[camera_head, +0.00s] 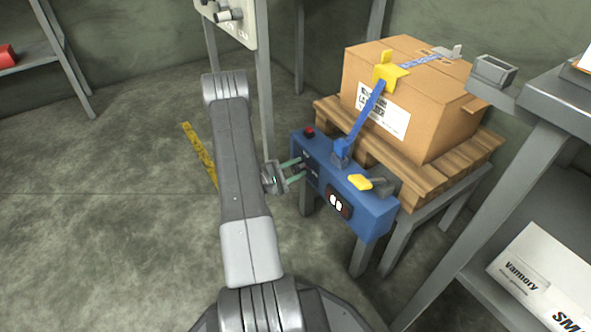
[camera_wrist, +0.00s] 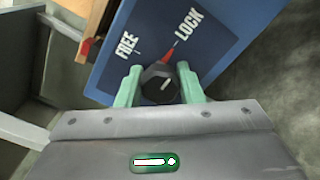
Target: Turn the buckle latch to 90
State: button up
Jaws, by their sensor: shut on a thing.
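A blue box (camera_head: 372,217) stands on a grey stand in front of the pallet. In the wrist view, its blue panel (camera_wrist: 205,65) carries the words FREE and LOCK. Below them is a dark faceted knob (camera_wrist: 158,84), which appears to be the latch, with a small pale mark on its face. A red pointer (camera_wrist: 170,52) runs from the knob up and right toward LOCK. My gripper (camera_head: 293,171) is at the box's left front face. In the wrist view, the green fingers of my gripper (camera_wrist: 160,86) are shut on the knob, one on each side.
A blue strap (camera_head: 362,122) runs from the box over a carton (camera_head: 435,132) on a wooden pallet (camera_head: 403,174). A yellow lever (camera_head: 360,182) and a red button (camera_head: 309,132) sit on the box. A grey shelf (camera_head: 540,105) stands at right. The floor at left is mostly clear.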

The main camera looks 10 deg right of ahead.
dwell(0.3)
jog(key=o, duration=1)
jog(key=shift+c, duration=0.2)
jog(key=p+v, duration=0.3)
jog(key=v, duration=1.1)
jog(key=shift+p, duration=0.4)
jog(key=shift+d, duration=0.1)
jog(key=b+x, duration=0.3)
jog(key=x, duration=1)
jog(key=shift+w+d+b, duration=0.15)
jog(key=shift+d+b, duration=0.2)
jog(key=shift+b, duration=0.05)
jog(key=shift+a, duration=0.1)
